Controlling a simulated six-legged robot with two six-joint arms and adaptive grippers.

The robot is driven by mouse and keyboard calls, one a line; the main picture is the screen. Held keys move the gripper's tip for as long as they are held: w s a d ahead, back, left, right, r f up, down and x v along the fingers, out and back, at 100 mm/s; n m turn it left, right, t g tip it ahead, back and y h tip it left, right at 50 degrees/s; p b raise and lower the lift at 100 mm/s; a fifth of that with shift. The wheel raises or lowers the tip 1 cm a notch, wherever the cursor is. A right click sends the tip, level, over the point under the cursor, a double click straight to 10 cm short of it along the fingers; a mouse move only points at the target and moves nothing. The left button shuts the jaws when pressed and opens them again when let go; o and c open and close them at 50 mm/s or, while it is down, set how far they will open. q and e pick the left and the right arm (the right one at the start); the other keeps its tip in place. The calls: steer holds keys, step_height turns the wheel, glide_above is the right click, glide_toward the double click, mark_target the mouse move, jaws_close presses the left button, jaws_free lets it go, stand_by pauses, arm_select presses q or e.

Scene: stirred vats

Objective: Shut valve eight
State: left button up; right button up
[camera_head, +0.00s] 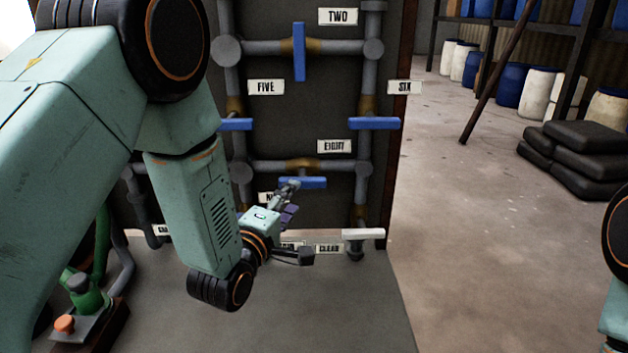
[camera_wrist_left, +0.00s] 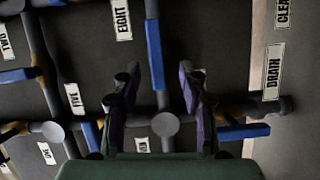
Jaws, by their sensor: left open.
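Valve eight's blue handle (camera_head: 303,182) lies level, in line with its horizontal pipe, below the label EIGHT (camera_head: 334,146). In the left wrist view the handle (camera_wrist_left: 154,55) shows beyond the gap between my fingers, with the label EIGHT (camera_wrist_left: 121,18) to its left. My left gripper (camera_head: 292,199) is open and empty, close to the handle's left part, which it partly overlaps in the head view. Its two fingers are apart in the left wrist view (camera_wrist_left: 158,76). I cannot tell whether they touch the handle. My right gripper is out of view.
Other blue handles sit nearby: two's (camera_head: 299,52) upright, six's (camera_head: 374,123) level, five's (camera_head: 235,124) level. Black sacks (camera_head: 580,155) lie at right; the floor (camera_head: 470,230) between is clear.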

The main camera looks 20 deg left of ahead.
mark_target(302, 179)
arm_select(q)
steer(key=shift+n, duration=0.5)
steer(key=w, duration=0.6)
steer(key=shift+d+r, duration=0.2)
steer(key=shift+r, duration=0.05)
steer(key=shift+w+f, duration=0.1)
steer(key=shift+w, duration=0.55)
steer(key=shift+d, duration=0.1)
steer(key=shift+s, duration=0.2)
steer(key=c, duration=0.3)
steer(key=shift+w, duration=0.15)
jaws_close()
